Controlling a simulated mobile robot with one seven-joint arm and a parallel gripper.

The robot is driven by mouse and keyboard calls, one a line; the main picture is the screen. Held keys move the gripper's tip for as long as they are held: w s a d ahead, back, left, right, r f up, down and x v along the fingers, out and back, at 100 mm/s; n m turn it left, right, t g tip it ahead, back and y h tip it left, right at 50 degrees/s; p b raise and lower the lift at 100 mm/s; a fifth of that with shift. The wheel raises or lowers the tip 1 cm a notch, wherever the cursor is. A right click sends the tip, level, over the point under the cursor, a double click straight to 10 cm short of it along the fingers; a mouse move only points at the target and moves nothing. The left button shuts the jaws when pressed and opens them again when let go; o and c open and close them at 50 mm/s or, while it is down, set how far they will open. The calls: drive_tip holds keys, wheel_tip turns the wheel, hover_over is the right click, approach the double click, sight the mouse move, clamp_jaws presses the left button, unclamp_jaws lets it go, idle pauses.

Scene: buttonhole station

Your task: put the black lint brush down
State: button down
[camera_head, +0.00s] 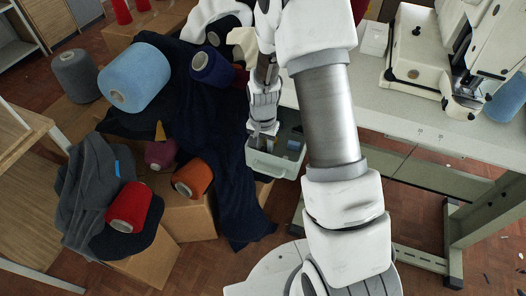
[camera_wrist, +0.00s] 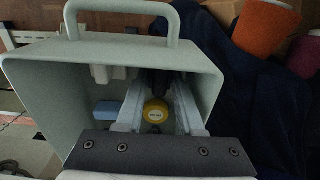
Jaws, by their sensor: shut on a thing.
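My gripper (camera_head: 263,130) points down into a pale grey-green bin (camera_head: 272,165) with a loop handle. In the wrist view the bin's rim (camera_wrist: 215,85) surrounds my two pale fingers (camera_wrist: 158,88). The fingers are shut on a dark thing, seemingly the black lint brush (camera_wrist: 158,80), which shows only in part in the dim bin. A round yellow thing (camera_wrist: 156,113) with a pale label shows between the fingers, nearer the palm; I cannot tell whether it touches them. The brush cannot be made out in the head view.
A blue block (camera_wrist: 106,108) and white pieces (camera_wrist: 110,73) lie in the bin, left of my fingers. Dark blue cloth (camera_head: 232,185) and thread cones, one orange (camera_head: 192,178), lie to the left. A table with a sewing machine (camera_head: 418,50) stands right.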

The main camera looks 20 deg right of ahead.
drive_tip(key=shift+f, duration=0.25)
drive_tip(key=c, duration=0.8)
unclamp_jaws()
drive_tip(key=shift+r, duration=0.15)
wheel_tip(320, 180, up, 13)
drive_tip(key=p, duration=0.3)
wheel_tip(320, 180, up, 14)
drive_tip(key=n+t, duration=0.2)
drive_tip(key=n, duration=0.1)
hover_over(263, 150)
drive_tip(key=s, duration=0.6)
drive_tip(key=s+r+n+t, duration=0.1)
drive_tip(key=s+r, duration=0.1)
drive_tip(key=s, duration=0.2)
drive_tip(key=s+r+n+t, duration=0.1)
drive_tip(key=s+r, duration=0.2)
drive_tip(key=s, duration=0.2)
drive_tip(key=s+r+n+t, duration=0.1)
drive_tip(key=s+r+n, duration=0.1)
drive_tip(key=s, duration=0.3)
drive_tip(key=shift+s+r, duration=0.15)
drive_tip(key=shift+r, duration=0.5)
